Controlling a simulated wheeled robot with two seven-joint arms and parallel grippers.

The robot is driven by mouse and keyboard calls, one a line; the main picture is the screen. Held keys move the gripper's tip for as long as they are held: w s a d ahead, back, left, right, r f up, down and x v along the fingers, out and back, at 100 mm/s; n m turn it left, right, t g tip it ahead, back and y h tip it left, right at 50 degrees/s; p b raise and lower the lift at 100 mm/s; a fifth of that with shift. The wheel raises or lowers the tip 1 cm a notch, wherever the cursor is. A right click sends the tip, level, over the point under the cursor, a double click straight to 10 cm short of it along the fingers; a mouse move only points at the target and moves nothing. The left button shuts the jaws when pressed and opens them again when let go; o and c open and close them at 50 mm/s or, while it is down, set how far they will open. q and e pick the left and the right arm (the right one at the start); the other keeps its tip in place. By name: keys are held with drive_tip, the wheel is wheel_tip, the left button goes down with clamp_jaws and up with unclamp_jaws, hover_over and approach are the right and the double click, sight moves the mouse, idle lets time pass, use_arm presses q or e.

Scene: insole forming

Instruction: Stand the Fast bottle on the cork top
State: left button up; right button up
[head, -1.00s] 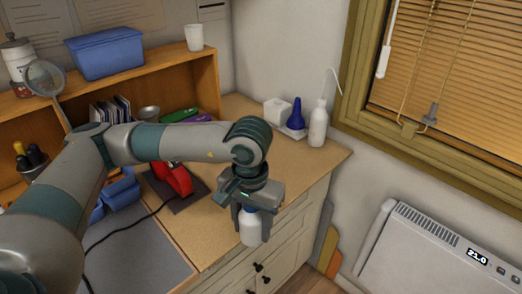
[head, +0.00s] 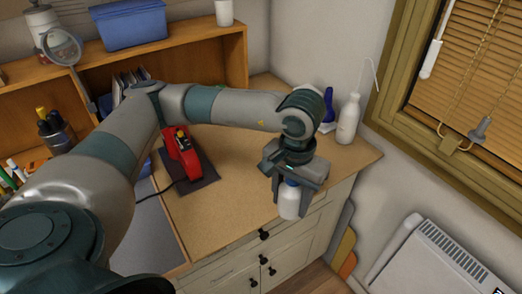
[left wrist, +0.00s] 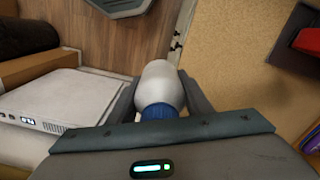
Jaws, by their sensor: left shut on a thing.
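The Fast bottle, white with a blue cap (head: 289,200), hangs upright in my left gripper (head: 290,192). In the left wrist view the bottle (left wrist: 158,78) sits between the two fingers, which are shut on it near its blue cap. Its label cannot be read. The cork top (head: 225,215) is the tan, speckled surface of the cabinet. In the head view the bottle shows over the cabinet's front edge and drawer fronts, and in the left wrist view it lies beside the cork top (left wrist: 228,60), with wooden floor behind it. My right gripper is not in view.
A red tool (head: 182,155) on a dark mat stands on the cork top's left part. A white spout bottle (head: 348,120) and a blue bottle (head: 328,105) stand at the back right corner. The front middle of the cork top is clear. A white heater (head: 435,262) stands right.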

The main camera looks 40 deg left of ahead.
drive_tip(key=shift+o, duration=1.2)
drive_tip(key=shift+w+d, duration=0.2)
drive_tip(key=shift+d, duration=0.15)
use_arm(q)
drive_tip(key=shift+w, duration=0.2)
drive_tip(key=w+a+r+n+b, duration=0.3)
drive_tip(key=w+n, duration=0.6)
drive_tip(key=n, duration=0.4)
drive_tip(key=shift+a+r+n+b, duration=0.2)
drive_tip(key=shift+a+n+b, duration=0.1)
drive_tip(key=shift+a+b, duration=0.75)
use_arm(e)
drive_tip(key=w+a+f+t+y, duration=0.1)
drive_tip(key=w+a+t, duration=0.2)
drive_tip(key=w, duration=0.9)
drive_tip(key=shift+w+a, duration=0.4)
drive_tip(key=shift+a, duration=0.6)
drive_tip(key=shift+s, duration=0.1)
